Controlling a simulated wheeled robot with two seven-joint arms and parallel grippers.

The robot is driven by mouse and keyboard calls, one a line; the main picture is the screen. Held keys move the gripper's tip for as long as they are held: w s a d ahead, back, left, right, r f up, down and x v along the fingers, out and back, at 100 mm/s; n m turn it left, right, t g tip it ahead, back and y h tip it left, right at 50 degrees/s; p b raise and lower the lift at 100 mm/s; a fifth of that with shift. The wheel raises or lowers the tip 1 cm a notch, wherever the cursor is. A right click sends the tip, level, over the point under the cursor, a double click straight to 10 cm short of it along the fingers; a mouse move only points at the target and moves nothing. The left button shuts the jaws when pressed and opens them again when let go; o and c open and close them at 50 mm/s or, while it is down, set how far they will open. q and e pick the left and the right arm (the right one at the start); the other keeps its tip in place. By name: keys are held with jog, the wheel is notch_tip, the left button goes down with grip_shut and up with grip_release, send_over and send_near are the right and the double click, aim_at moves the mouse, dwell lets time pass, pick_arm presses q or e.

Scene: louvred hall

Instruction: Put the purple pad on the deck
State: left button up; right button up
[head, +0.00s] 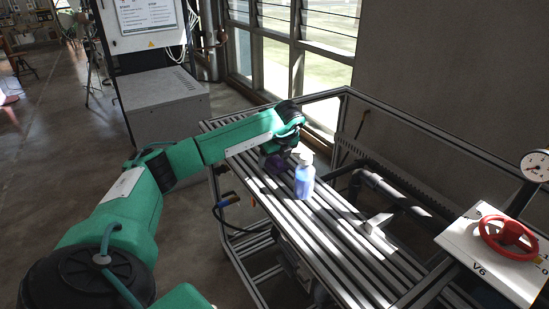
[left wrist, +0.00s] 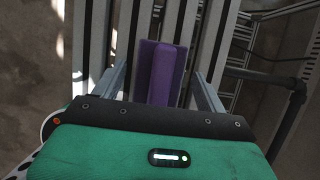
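The purple pad (left wrist: 146,72) is a flat block with a raised, lighter ridge along its middle. It shows between the two fingers of my left gripper (left wrist: 162,82) in the left wrist view, with a gap on each side. The gripper is open around it. In the head view my left gripper (head: 282,150) is low over the far left part of the slatted metal deck (head: 330,225). A small dark purple part of the pad (head: 275,164) shows there, partly hidden by the gripper. I cannot tell whether the pad touches the slats. My right gripper is not in view.
A blue bottle with a pale top (head: 305,178) stands on the slats just right of my left gripper. A white box with a red handwheel (head: 509,236) and a dial gauge (head: 537,166) are at the right. Dark pipes run behind the slats.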

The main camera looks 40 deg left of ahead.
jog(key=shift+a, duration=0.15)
pick_arm(q)
jog(key=shift+d+r, duration=0.15)
jog(key=shift+r, duration=0.35)
jog(key=b+v, duration=0.1)
jog(key=v, duration=1)
jog(key=shift+b, duration=0.4)
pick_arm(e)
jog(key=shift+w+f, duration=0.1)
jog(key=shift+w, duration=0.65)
pick_arm(q)
jog(key=shift+s+d, duration=0.1)
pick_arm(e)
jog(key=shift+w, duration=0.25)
